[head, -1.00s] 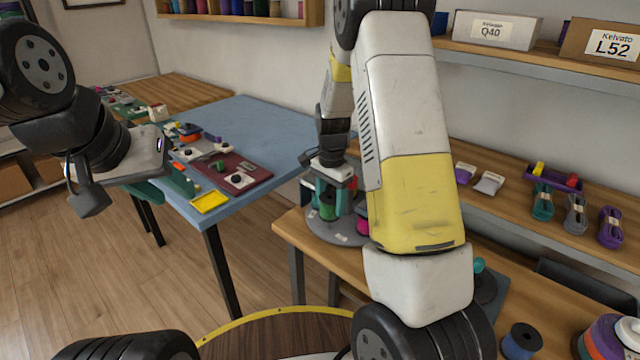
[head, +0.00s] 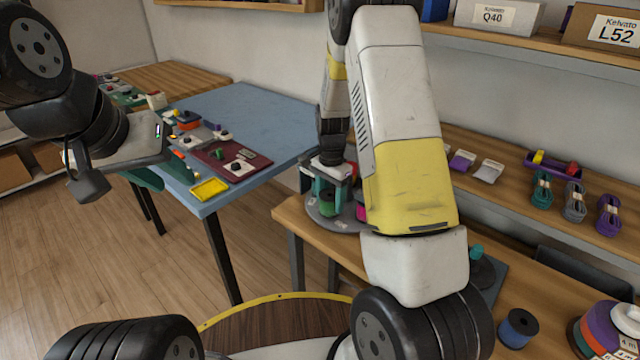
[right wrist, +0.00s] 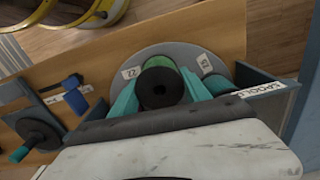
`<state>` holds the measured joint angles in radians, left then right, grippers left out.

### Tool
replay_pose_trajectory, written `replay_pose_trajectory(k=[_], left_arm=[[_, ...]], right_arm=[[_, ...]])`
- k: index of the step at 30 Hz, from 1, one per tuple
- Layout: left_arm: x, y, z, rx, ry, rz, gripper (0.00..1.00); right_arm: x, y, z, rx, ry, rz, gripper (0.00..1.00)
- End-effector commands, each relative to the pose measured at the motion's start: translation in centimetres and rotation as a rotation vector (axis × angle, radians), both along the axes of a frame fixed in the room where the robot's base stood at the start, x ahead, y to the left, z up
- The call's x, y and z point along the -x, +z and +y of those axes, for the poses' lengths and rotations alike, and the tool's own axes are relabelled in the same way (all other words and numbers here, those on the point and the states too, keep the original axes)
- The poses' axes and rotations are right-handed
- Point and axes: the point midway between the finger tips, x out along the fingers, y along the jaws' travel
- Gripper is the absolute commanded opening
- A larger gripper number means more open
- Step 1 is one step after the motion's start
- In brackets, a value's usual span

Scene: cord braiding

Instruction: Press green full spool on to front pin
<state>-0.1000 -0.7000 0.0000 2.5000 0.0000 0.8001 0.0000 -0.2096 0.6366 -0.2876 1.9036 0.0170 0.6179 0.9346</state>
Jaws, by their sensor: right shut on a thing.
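The green spool (right wrist: 163,83) with a dark top flange shows in the right wrist view, over the round grey turntable (right wrist: 180,54). My right gripper (right wrist: 160,95) has its teal fingers on both sides of the spool and is shut on it. In the head view my right gripper (head: 328,198) holds the green spool (head: 327,208) low at the turntable (head: 322,222) on the wooden bench. The pin under the spool is hidden, so I cannot tell how far down the spool sits. My left gripper (head: 150,178) hangs near the blue table, partly hidden by its own body.
A pink spool (head: 361,212) stands on the turntable, right of the gripper. A blue spool (head: 518,328) stands at the bench's front right. Cord bundles (head: 575,205) lie along the back. The blue table (head: 250,125) at left carries boards and a yellow tray (head: 209,188).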

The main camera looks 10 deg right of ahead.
Motion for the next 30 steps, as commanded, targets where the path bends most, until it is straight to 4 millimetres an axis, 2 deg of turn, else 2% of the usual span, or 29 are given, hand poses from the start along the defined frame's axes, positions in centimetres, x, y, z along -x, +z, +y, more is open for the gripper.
replay_pose_trajectory(k=[23,24,27,30], left_arm=[[0.00,0.00,0.00,0.000,0.000,0.000,0.36],[0.00,0.00,0.00,0.000,0.000,0.000,0.36],[0.00,0.00,0.00,0.000,0.000,0.000,0.36],[0.00,0.00,0.00,0.000,0.000,0.000,0.36]], right_arm=[[0.00,-0.40,-0.01,0.000,0.000,0.000,0.13],[0.00,-0.40,-0.01,0.000,0.000,0.000,0.61],[0.01,-0.40,-0.01,0.000,0.000,0.000,0.80],[0.00,-0.40,0.00,0.000,0.000,0.000,0.80]])
